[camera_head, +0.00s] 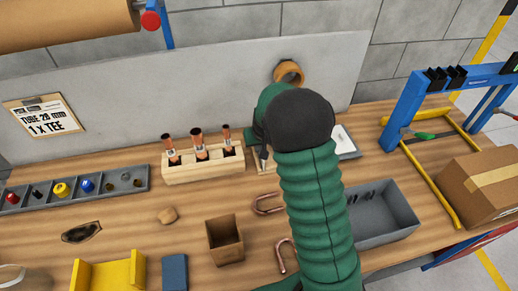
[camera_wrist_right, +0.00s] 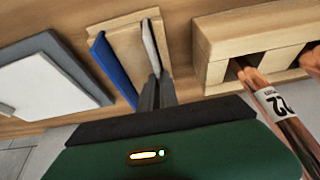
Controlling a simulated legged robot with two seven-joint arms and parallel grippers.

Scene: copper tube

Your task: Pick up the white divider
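The white divider (camera_wrist_right: 151,46) is a thin plate standing on edge in a light wooden holder (camera_wrist_right: 123,40) in the right wrist view. A blue divider (camera_wrist_right: 112,68) leans at the holder's other side. My right gripper (camera_wrist_right: 157,90) has its two dark fingers close together, one on each side of the white divider's near end, and looks shut on it. The divider is still at the holder. In the head view my green arm and dark wrist cover most of the holder, and only part of my right gripper (camera_head: 263,154) shows. My left gripper is not in view.
A wooden block with copper tubes (camera_head: 200,163) stands left of the holder. A grey tray with a white sheet (camera_head: 346,143) lies right of it. A grey bin (camera_head: 385,214), a small wooden box (camera_head: 225,240) and bent copper tubes (camera_head: 267,204) lie nearer. A wall stands behind.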

